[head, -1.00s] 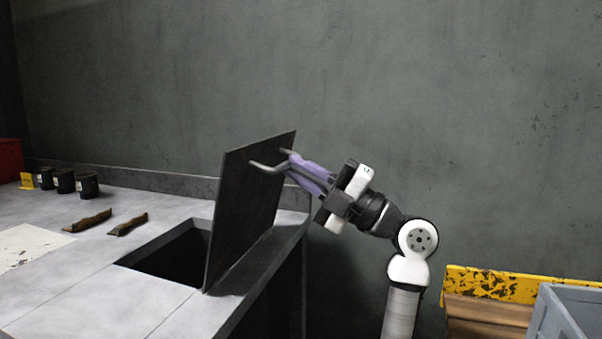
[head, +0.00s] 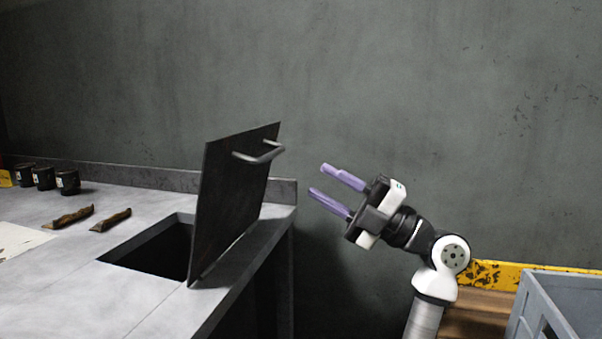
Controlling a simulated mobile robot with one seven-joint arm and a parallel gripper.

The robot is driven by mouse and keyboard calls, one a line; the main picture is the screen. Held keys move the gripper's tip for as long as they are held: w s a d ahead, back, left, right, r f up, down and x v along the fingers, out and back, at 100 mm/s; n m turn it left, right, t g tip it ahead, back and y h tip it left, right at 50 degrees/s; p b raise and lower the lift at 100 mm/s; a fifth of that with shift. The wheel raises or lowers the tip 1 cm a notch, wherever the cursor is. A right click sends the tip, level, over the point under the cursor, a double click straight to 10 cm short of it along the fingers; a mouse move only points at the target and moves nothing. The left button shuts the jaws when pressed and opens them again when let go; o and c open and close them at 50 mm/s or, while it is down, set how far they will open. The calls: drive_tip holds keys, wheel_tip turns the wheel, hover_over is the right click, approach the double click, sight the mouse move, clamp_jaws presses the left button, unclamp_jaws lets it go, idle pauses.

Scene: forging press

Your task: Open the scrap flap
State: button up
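The scrap flap (head: 228,195) is a dark square plate standing nearly upright along the right edge of the bench opening. Its grey bar handle (head: 260,152) sits near the top, on the upper part of the plate. The opening (head: 160,250) in the bench top beside it is uncovered and dark inside. My gripper (head: 320,180) is to the right of the flap, apart from the handle. Its two purple fingers are spread with nothing between them, pointing left toward the handle.
The grey bench (head: 60,270) holds two brown scrap pieces (head: 70,217) and several dark cans (head: 67,182) at the left. A grey crate (head: 565,300) and a yellow chipped board (head: 490,273) stand at the lower right. A bare wall rises behind.

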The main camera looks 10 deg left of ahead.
drive_tip(key=shift+v, duration=2.8)
drive_tip(key=shift+r, duration=0.1)
